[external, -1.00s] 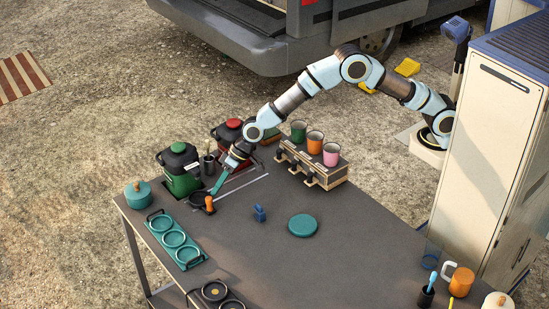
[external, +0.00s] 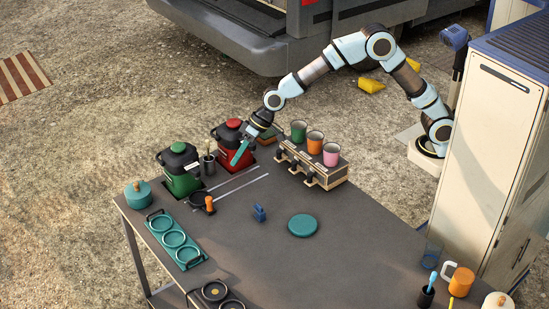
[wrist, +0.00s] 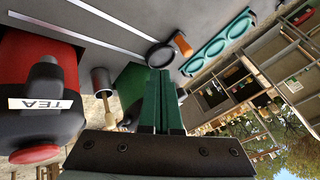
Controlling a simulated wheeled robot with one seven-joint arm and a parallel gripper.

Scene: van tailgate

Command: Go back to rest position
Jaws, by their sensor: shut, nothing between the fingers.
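My gripper (external: 240,152) has long teal fingers that are shut with nothing between them. In the external view it hangs over the back of the grey table, just in front of the red urn (external: 227,148). In the wrist view the closed fingers (wrist: 163,95) point toward the tabletop, with the red urn labelled TEA (wrist: 40,90) close on the left. My arm reaches from its base at the right, bent high at the elbow.
A green urn (external: 180,175) and a dark cup (external: 209,166) stand left of my gripper. A rack (external: 318,172) with green, orange and pink cups is to its right. A black strainer-like ring (external: 199,199), a blue item (external: 259,212) and a teal disc (external: 302,225) lie in front.

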